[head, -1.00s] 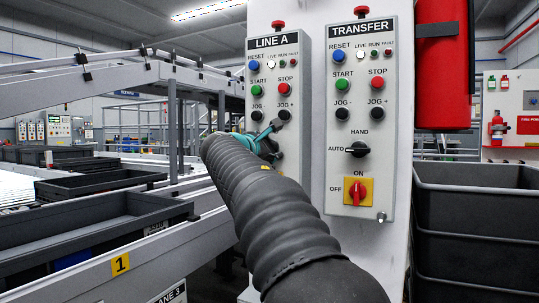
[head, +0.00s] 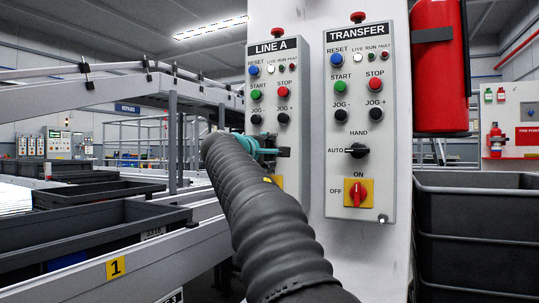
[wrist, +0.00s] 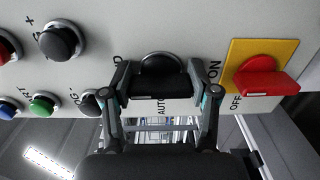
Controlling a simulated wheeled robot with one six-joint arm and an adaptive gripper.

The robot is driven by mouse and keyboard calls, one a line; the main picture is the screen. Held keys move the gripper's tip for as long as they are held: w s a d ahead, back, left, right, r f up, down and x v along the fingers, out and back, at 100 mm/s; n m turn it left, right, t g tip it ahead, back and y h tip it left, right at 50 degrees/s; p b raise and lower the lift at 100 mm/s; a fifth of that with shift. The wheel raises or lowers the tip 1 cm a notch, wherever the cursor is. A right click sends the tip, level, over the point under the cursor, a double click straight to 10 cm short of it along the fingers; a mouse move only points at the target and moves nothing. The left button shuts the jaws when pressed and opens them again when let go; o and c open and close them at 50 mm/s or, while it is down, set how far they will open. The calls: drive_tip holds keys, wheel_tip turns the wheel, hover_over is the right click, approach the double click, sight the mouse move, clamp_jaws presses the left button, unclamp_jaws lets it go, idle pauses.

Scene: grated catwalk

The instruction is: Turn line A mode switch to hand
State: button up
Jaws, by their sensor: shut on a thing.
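The LINE A panel (head: 271,75) hangs on the white post, left of the TRANSFER panel. In the wrist view, the black line A mode switch (wrist: 160,86) sits between my gripper's fingers (wrist: 166,92). My gripper is shut on this switch, one finger on each side. In the head view, my gripper (head: 276,152) is at the LINE A panel below its JOG buttons, and my arm and gripper hide the switch and its labels.
Black jog buttons (wrist: 60,41) lie close left of my gripper in the wrist view; a red rotary switch (wrist: 265,78) on a yellow plate is at right. The TRANSFER panel (head: 359,100) has its own mode switch. Dark crates (head: 476,200) stand right, a conveyor left.

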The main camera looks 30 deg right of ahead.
drive_tip(key=shift+w+a, duration=0.1)
idle(0.4)
drive_tip(key=o, duration=1.2)
drive_tip(key=shift+a, duration=0.1)
drive_tip(key=shift+c, duration=0.2)
drive_tip(key=v, duration=1.2)
